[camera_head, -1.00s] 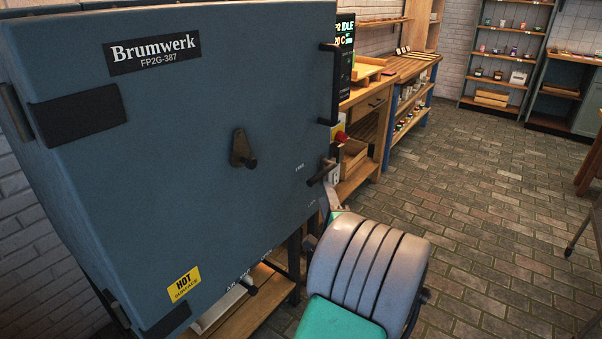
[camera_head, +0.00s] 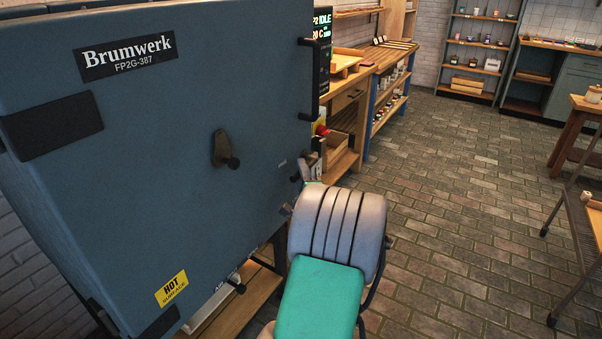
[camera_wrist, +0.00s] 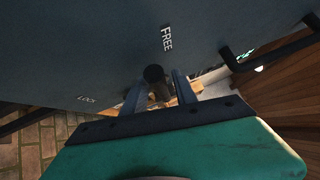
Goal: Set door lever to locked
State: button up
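The kiln door (camera_head: 130,210) is a large blue-grey panel. Near its right edge is the dark door lever (camera_head: 296,176), partly hidden by my arm. In the wrist view, the lever's round dark knob (camera_wrist: 153,74) shows just below the word FREE (camera_wrist: 166,38). The word LOCK (camera_wrist: 87,99) is farther left on the door. My gripper (camera_wrist: 159,91) has its two fingers apart, one on each side of the knob; I cannot tell whether they touch it. In the head view my gripper (camera_head: 304,180) is mostly hidden behind my wrist.
Another dark pivoting piece (camera_head: 221,150) sits mid-door, and a vertical handle (camera_head: 314,78) is at the right edge. A yellow HOT label (camera_head: 171,288) is low on the door. A wooden workbench (camera_head: 350,95) stands behind.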

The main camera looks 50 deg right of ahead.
grip_shut()
dwell(1.2)
